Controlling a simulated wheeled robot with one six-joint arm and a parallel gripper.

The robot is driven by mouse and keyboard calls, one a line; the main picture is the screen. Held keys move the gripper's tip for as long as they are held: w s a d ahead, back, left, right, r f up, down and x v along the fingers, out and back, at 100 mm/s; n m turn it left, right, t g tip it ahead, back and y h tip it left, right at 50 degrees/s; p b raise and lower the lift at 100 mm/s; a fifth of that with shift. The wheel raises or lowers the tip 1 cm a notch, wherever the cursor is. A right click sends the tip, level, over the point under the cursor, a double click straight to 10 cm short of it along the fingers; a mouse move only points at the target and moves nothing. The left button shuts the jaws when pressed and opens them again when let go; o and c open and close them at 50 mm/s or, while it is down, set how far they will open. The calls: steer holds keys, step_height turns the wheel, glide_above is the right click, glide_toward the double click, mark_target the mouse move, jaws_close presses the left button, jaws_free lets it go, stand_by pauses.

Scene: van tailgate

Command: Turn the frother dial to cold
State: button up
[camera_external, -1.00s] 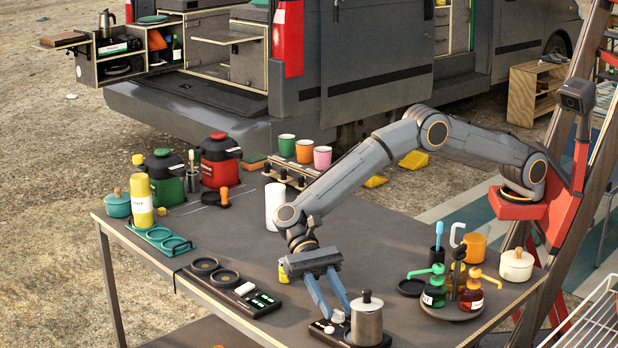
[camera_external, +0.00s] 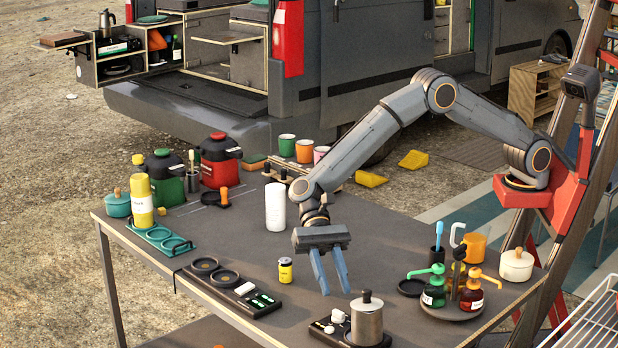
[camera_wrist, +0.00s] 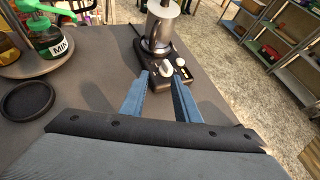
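The frother (camera_external: 367,324) is a metal jug with a dark lid knob on a black base (camera_external: 321,331) at the table's front edge. A white dial (camera_external: 337,316) sits on the base beside the jug. In the wrist view the white dial (camera_wrist: 166,68) shows just beyond my fingertips, with a smaller pale part (camera_wrist: 180,62) to its right. I cannot read the dial's markings or setting. My gripper (camera_external: 335,292) is above and behind the base, pointing down. Its fingers are apart with nothing between them, as the wrist view (camera_wrist: 158,76) also shows.
A small yellow jar (camera_external: 285,271) stands left of my gripper, near a black panel (camera_external: 262,302) with green displays. A white roll (camera_external: 275,207) stands further back. The table between is clear.

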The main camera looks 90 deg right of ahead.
mark_target(339, 311)
steer(key=s+n+h, duration=0.1)
steer(key=s+a+n+h+p, duration=0.1)
steer(key=s, duration=0.1)
steer(key=s+a+f+n+t, duration=0.1)
steer(key=shift+s+a+h, duration=0.1)
steer(key=shift+s+h, duration=0.15)
steer(key=shift+h, duration=0.15)
steer(key=s+n, duration=0.1)
steer(key=s+a+n+t+h+p, duration=0.1)
steer(key=s+n+h, duration=0.1)
steer(key=n, duration=0.1)
steer(key=shift+s+a+r+t+p, duration=0.15)
steer(key=shift+r+t+p, duration=0.1)
steer(key=shift+t+p, duration=0.15)
steer(key=s+a+r+n+t+p, duration=0.2)
steer(key=s+a+r+n+t, duration=0.2)
steer(key=r+n, duration=0.3)
steer(key=shift+s+a+r+n+t+h+p, duration=0.2)
steer(key=shift+s+a+n+t+h+p, duration=0.15)
steer(key=shift+s+n, duration=0.55)
steer(key=shift+w+n, duration=0.3)
